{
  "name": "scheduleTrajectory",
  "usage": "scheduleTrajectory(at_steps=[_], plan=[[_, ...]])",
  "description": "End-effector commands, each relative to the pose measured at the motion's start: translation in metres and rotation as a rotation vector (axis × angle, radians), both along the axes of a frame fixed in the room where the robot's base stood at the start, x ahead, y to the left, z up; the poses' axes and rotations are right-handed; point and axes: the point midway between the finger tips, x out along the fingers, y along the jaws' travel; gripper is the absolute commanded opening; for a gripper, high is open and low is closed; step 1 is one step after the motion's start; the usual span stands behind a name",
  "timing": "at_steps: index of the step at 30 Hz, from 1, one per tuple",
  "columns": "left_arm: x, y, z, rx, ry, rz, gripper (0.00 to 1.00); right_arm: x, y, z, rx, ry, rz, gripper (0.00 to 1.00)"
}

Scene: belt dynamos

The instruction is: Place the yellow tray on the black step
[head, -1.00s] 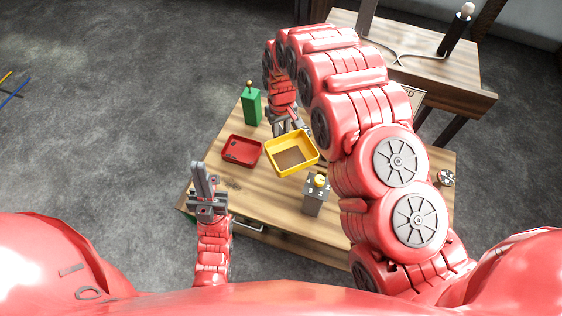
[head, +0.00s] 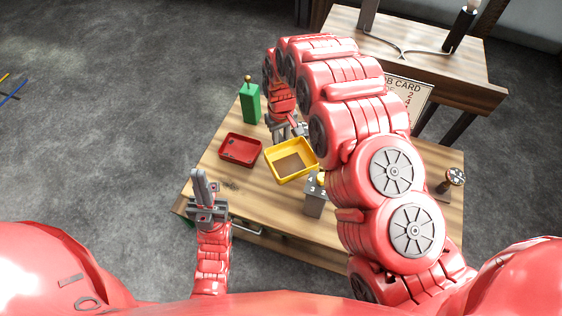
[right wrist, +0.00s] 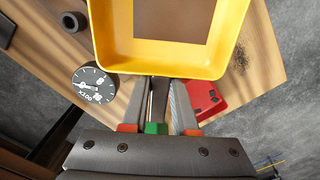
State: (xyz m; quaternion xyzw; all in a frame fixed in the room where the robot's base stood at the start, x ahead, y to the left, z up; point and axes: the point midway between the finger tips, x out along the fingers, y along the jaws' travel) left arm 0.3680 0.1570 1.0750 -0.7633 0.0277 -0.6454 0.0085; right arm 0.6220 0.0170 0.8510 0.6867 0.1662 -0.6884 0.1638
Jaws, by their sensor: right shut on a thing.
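The yellow tray (head: 300,172) has a brown inner floor and hangs over the middle of the wooden table in the head view. My right gripper (head: 290,132) is shut on its far side. In the right wrist view the tray (right wrist: 165,66) fills the top middle, its near wall at my right gripper's fingers (right wrist: 160,105). Its height above the table is hard to judge. My left gripper (head: 202,188) is empty over the table's left front; its finger gap is unclear. I cannot make out the black step for certain; a dark block (right wrist: 5,28) shows at the right wrist view's left edge.
A red tray (head: 240,150) lies left of the yellow one, a green bottle-like block (head: 251,104) behind it. A grey block with numbers (head: 314,203) stands close in front. A round dial (head: 455,176) is at the right. A job card (head: 408,95) stands behind my right arm.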

Motion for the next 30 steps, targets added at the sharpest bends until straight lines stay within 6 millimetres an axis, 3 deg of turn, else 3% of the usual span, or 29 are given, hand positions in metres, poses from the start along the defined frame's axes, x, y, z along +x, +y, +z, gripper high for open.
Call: scheduleTrajectory(at_steps=[3, 9, 24, 30], plan=[[0.000, 0.000, -0.012, 0.000, 0.000, 0.000, 0.00, -0.001, -0.001, -0.038, -0.003, 0.002, 0.001, 0.00], [0.000, 0.000, 0.004, 0.000, 0.000, 0.000, 0.00, -0.001, -0.001, -0.068, -0.003, 0.002, 0.000, 0.00], [0.000, 0.000, 0.012, 0.000, 0.000, 0.000, 0.00, 0.000, 0.000, -0.111, -0.001, 0.000, 0.000, 0.00], [0.000, 0.000, 0.012, 0.000, 0.000, 0.000, 0.00, 0.000, 0.000, -0.113, 0.000, -0.001, 0.000, 0.00]])
